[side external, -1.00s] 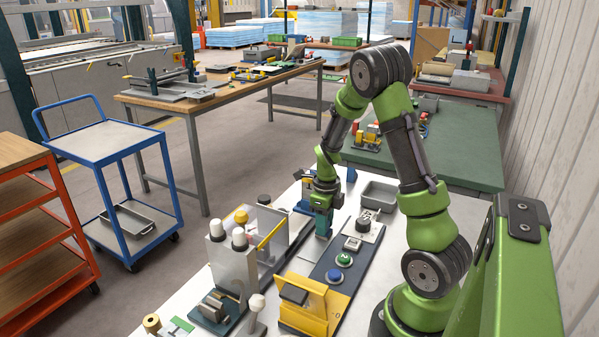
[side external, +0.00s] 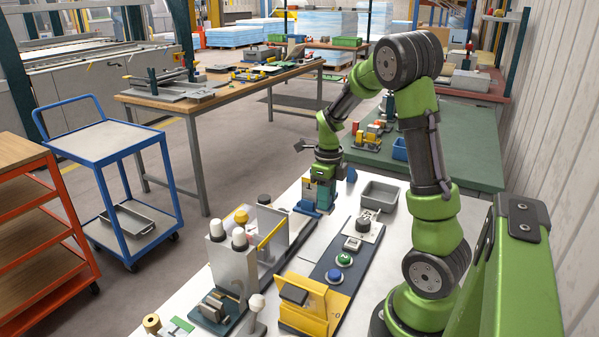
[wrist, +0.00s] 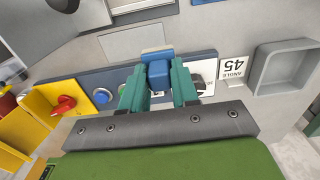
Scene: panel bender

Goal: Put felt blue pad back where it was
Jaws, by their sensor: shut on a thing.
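In the wrist view, a small blue pad (wrist: 160,73) sits between the two teal fingers of my gripper (wrist: 159,82), which are shut on it. A lighter blue edge shows just past the pad. In the side external view, my gripper (side external: 319,196) points down over the far part of the white table, close to a blue-based fixture (side external: 308,210). The pad is not clear in that view. I cannot tell whether the pad touches anything below it.
A dark blue control panel (side external: 335,262) with round buttons lies nearer, beside a yellow box (side external: 306,308). A grey tray (side external: 380,196) stands right of my gripper. A grey upright fixture (side external: 232,262) with white knobs stands at the left.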

